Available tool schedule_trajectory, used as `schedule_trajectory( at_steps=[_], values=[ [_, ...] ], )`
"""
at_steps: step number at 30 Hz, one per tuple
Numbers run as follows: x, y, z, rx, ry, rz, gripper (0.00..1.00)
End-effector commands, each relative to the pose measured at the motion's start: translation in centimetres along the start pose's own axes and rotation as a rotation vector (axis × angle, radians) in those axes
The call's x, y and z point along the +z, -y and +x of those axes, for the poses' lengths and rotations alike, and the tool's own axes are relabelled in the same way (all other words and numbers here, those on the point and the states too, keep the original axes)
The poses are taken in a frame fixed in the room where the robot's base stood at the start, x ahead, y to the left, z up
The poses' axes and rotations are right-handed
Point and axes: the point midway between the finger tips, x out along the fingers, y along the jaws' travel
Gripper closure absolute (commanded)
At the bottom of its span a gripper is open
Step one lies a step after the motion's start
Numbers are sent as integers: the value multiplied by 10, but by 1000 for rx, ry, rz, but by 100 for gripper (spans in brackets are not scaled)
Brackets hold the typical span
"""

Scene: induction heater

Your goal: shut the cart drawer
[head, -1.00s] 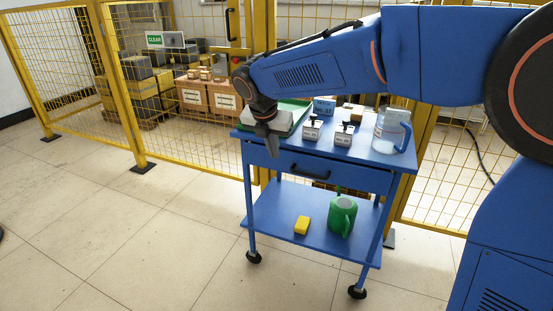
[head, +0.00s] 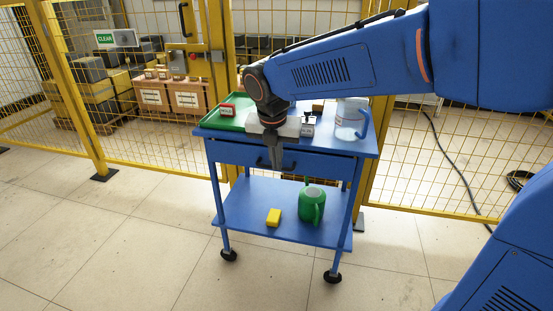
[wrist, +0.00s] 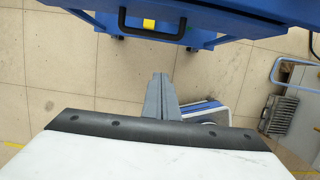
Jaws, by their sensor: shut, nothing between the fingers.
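The blue cart (head: 212,148) stands ahead of me with its drawer (head: 325,166) under the top. The drawer front has a black handle (head: 262,162), which also shows in the wrist view (wrist: 150,28). In the wrist view the drawer front stands out a little from the cart frame; how far is hard to tell. My gripper (head: 277,168) is shut and empty, in front of the drawer near the handle, and hides part of it. In the wrist view its fingers (wrist: 160,80) point toward the drawer, with a visible gap to the handle.
On the cart top are a green tray (head: 238,118), small boxes partly hidden by my arm, and a clear jug (head: 350,122). The lower shelf (head: 245,207) holds a green watering can (head: 310,206) and a yellow block (head: 273,217). A yellow fence (head: 90,150) stands behind; the front floor is clear.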

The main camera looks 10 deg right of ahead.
Motion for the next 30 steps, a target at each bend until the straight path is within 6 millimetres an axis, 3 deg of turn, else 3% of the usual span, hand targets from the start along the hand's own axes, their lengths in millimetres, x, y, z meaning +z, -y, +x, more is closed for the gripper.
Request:
schedule_trajectory(
  at_steps=[13, 21, 30],
  values=[
    [0, 0, 79, -2, -2, 1, 100],
    [34, 0, 79, 0, 1, 2, 100],
    [40, 0, 79, -1, 0, 0, 100]
  ],
)
